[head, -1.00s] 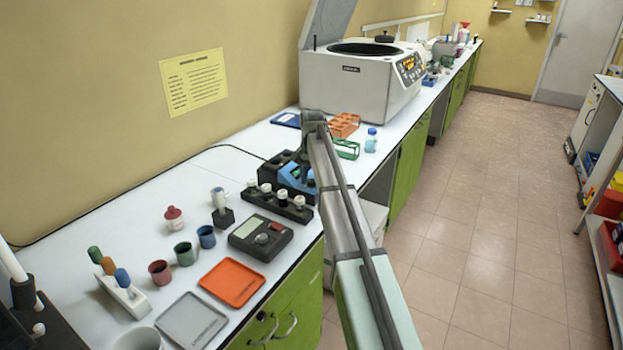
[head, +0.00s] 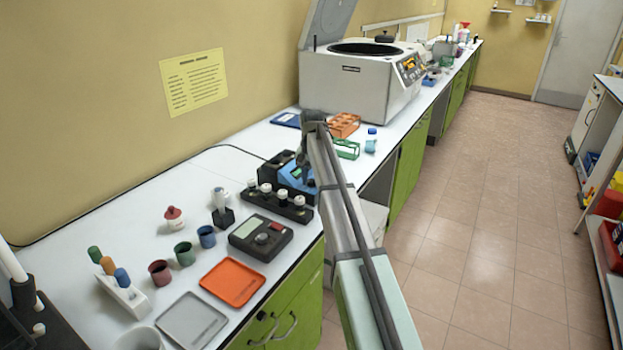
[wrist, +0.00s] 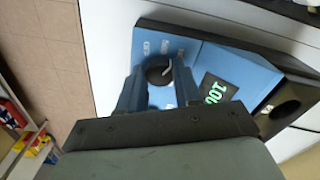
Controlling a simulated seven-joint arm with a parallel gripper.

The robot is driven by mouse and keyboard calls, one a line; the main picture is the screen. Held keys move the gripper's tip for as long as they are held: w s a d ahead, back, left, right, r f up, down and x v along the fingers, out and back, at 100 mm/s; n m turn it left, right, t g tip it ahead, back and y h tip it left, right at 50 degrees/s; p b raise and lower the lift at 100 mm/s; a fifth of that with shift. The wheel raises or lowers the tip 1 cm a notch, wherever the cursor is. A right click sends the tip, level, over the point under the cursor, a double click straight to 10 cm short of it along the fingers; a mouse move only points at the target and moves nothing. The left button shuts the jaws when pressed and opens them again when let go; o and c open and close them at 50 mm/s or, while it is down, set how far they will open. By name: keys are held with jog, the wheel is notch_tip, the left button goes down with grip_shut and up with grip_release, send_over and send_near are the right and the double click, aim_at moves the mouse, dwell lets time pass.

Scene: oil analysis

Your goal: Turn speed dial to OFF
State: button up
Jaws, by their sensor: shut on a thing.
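The blue and black device (head: 290,174) stands on the white bench, partly hidden by my arm in the head view. In the wrist view its blue panel (wrist: 208,56) carries a black round speed dial (wrist: 158,70) with a light pointer mark, and a display with green digits (wrist: 214,90). Small white lettering beside the dial is too blurred to read. My gripper (wrist: 158,80) has a blue finger on each side of the dial and is shut on it. In the head view my gripper (head: 306,172) is small and over the device's panel.
A black rack with white-capped vials (head: 280,203) stands just in front of the device. A grey meter (head: 261,238) and an orange tray (head: 233,282) lie nearer. Green and orange racks (head: 346,149) and a large centrifuge (head: 360,80) stand behind.

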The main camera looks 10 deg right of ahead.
aim_at(312, 181)
jog(key=n, duration=0.4)
jog(key=shift+n, duration=0.3)
jog(key=n, duration=0.3)
jog(key=shift+n, duration=0.3)
jog(key=n, duration=0.3)
jog(key=shift+n, duration=2)
jog(key=o, duration=1)
jog(key=shift+o, duration=0.2)
notch_tip(312, 181, up, 14)
jog(key=shift+f, duration=0.1)
